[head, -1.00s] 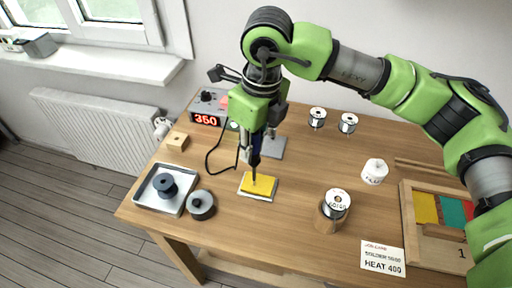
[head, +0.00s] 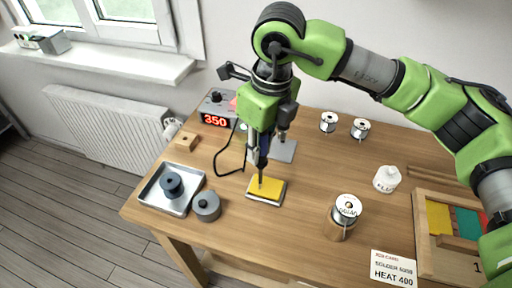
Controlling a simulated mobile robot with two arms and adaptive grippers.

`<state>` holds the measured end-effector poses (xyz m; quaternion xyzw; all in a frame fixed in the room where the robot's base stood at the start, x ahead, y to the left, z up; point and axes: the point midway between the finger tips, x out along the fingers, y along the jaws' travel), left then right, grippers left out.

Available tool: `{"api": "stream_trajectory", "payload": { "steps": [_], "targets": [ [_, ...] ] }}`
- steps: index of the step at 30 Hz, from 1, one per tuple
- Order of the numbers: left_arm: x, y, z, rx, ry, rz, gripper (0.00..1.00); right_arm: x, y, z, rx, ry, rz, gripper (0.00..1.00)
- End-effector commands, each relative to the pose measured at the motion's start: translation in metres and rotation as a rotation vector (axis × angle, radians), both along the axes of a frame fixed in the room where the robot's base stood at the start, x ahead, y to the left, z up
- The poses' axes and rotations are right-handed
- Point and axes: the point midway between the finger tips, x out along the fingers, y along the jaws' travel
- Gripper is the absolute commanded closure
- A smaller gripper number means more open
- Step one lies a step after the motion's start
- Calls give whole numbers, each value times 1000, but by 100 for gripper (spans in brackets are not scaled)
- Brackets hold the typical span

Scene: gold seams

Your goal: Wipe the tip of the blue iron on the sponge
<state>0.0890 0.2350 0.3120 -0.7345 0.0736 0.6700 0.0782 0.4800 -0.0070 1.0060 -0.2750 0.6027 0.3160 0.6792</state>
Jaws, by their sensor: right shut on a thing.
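My right gripper (head: 260,142) is shut on the blue iron (head: 263,160), which it holds upright with the tip down. The iron's tip meets the yellow sponge (head: 270,190) or hovers just over it; I cannot tell which. The sponge lies in a pale tray on the wooden table. A black cable runs from near the iron toward the soldering station (head: 217,110), whose red display reads 350. My left gripper is not in view.
A metal tray (head: 188,204) with a dark spool and a grey spool (head: 207,207) stand left of the sponge. A wooden tray (head: 424,240) holds coloured pieces.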

Motion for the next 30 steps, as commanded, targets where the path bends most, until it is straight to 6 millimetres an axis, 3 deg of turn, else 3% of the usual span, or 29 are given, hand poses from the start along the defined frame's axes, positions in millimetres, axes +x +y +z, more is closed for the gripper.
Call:
{"api": "stream_trajectory", "payload": {
  "steps": [30],
  "targets": [
    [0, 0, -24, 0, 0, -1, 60, -12, -36, -2, -1, 0, -1, 100]
  ]
}}
